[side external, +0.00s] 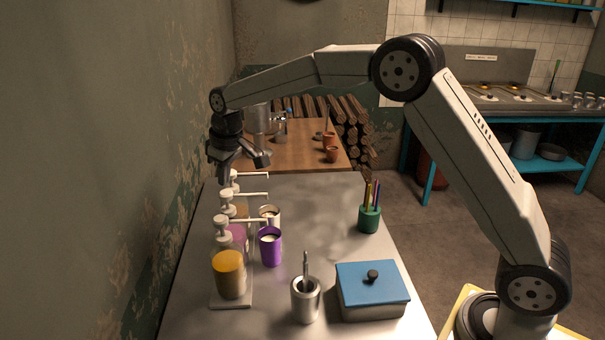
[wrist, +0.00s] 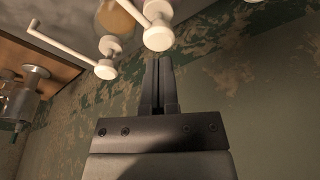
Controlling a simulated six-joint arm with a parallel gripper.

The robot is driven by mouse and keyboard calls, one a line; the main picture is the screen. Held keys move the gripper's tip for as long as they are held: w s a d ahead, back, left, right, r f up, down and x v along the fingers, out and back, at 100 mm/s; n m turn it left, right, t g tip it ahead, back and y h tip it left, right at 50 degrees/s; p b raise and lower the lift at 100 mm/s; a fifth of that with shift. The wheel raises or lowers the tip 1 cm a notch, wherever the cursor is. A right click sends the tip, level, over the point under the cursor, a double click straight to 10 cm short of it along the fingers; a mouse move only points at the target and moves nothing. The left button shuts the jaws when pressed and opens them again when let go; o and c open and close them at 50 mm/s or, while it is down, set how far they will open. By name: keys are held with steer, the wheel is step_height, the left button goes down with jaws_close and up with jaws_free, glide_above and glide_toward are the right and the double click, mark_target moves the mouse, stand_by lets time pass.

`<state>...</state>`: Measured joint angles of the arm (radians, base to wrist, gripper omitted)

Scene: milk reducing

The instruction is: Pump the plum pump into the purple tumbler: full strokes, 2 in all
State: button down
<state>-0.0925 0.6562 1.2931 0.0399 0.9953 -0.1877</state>
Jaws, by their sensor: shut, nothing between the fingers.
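My gripper (side external: 224,172) is above the far end of the pump row, apart from the plum pump. In the wrist view, my gripper (wrist: 161,75) has its fingers together with nothing between them. White pump heads show there, but I cannot tell which is plum.
Two other white-headed pumps (side external: 228,199) stand behind the plum one. A pale cup (side external: 269,213) is behind the tumbler. The left wall is close.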

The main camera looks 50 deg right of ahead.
mark_target(226, 192)
steer(key=shift+f, duration=2)
stand_by(0.4)
steer(key=shift+r, duration=1.95)
steer(key=shift+f, duration=1.8)
steer(key=shift+r, duration=1.75)
steer(key=shift+r, duration=0.1)
